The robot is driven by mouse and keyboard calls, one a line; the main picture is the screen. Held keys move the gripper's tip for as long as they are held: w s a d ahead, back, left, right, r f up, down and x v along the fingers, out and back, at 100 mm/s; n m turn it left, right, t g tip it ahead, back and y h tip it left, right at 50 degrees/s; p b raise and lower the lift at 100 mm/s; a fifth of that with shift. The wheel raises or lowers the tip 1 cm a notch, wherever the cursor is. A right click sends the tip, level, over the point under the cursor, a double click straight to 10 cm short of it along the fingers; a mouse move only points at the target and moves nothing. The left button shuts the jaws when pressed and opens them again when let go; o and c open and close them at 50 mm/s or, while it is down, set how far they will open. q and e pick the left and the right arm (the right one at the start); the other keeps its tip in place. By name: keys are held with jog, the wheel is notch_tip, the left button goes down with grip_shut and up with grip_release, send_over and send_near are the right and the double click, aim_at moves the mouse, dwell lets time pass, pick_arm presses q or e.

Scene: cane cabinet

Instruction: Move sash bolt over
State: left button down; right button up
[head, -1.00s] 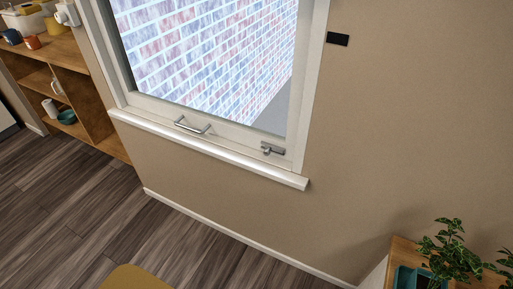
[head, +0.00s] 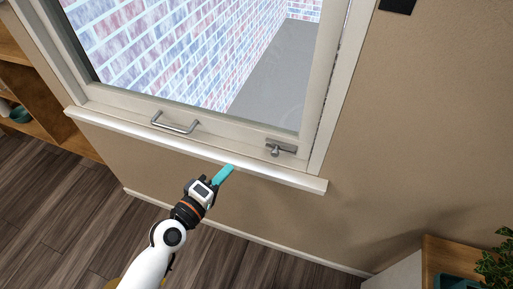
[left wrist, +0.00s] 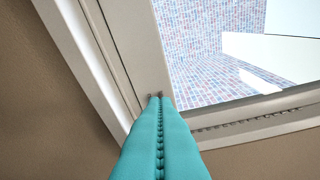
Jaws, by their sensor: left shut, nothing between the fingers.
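The sash bolt (head: 280,147) is a small grey metal fitting on the lower right of the window's bottom rail. My left gripper (head: 228,170) has teal fingers and is below and left of the bolt, at the front of the white sill, apart from the bolt. In the left wrist view the teal fingers (left wrist: 160,110) are pressed together with nothing between them. Small dark metal tips of a fitting show just beyond the fingertips there; I cannot tell whether they are the bolt. My right gripper is not in view.
A metal pull handle (head: 175,122) is on the rail left of the bolt. The white sill (head: 130,127) juts out below the window. An open wooden shelf (head: 30,125) stands at the left, and a wooden cabinet (head: 450,250) with a plant (head: 497,265) at the lower right.

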pick_arm(q)
send_near(271, 143)
jog(key=w, duration=0.1)
jog(key=w+a, duration=0.1)
jog(key=w, duration=0.1)
jog(key=w+r, duration=0.1)
jog(key=shift+w+a+p, duration=0.2)
jog(key=shift+w+p, duration=0.1)
jog(key=shift+w, duration=0.05)
jog(key=d, duration=0.1)
jog(key=d+f, duration=0.1)
jog(key=d, duration=0.1)
jog(key=shift+s, duration=0.15)
jog(key=shift+s+d+f, duration=0.2)
jog(key=shift+d, duration=0.3)
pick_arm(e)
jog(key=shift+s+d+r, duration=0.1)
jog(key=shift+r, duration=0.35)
